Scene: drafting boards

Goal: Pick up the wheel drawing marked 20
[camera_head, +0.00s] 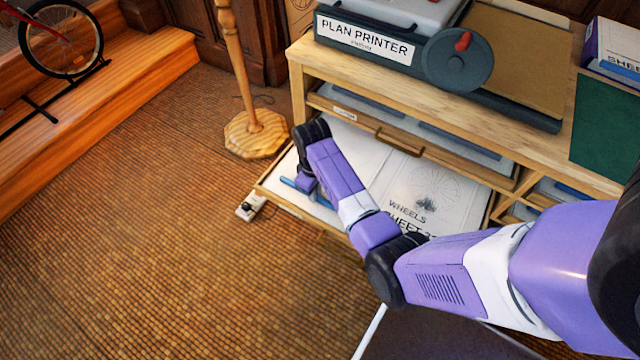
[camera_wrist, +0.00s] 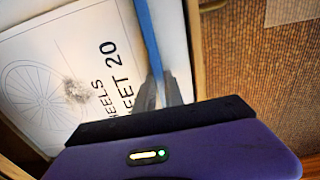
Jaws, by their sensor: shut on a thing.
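The wheel drawing (camera_head: 425,190) is a white sheet with a spoked wheel, a grey smudge and the word WHEELS. It lies in the pulled-out drawer, partly hidden by my arm. In the wrist view the drawing (camera_wrist: 100,50) reads SHEET 20. A blue strip (camera_wrist: 150,35) runs along its side, and it also shows in the head view (camera_head: 318,198). My gripper (camera_wrist: 165,90) is shut on this strip; in the head view my gripper (camera_head: 308,190) is at the drawer's left part. I cannot tell whether the sheet is lifted.
The wooden drawer (camera_head: 268,190) is open below a cabinet with a plan printer (camera_head: 365,40) on top. A wooden stand (camera_head: 255,130) is close to its left. A small white object (camera_head: 250,207) lies on the floor near the drawer corner.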

